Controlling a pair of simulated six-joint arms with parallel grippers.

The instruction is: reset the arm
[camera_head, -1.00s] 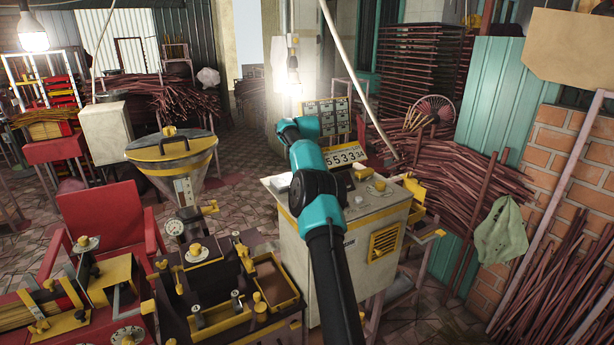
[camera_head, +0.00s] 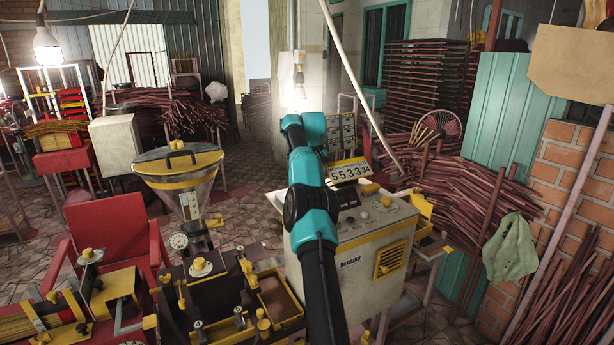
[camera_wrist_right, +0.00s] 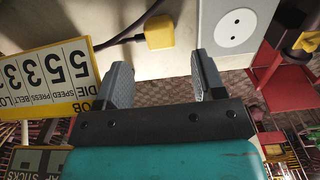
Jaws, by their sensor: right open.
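My right arm (camera_head: 312,210) rises from the bottom of the head view and stretches over the control cabinet (camera_head: 343,290). Its gripper is hidden behind the arm there. In the right wrist view my right gripper (camera_wrist_right: 160,78) shows two dark grey fingers wide apart with nothing between them. A yellow plug-like block (camera_wrist_right: 159,32) on a black cable lies beyond the fingers against a pale surface. My left arm and left gripper are not in the head view.
A number sign (camera_head: 351,172) stands on the cabinet near the arm; it also shows in the wrist view (camera_wrist_right: 45,80). A hopper (camera_head: 180,170) and extruder benches are left of the arm. Incense bundles (camera_head: 455,185) lie to the right.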

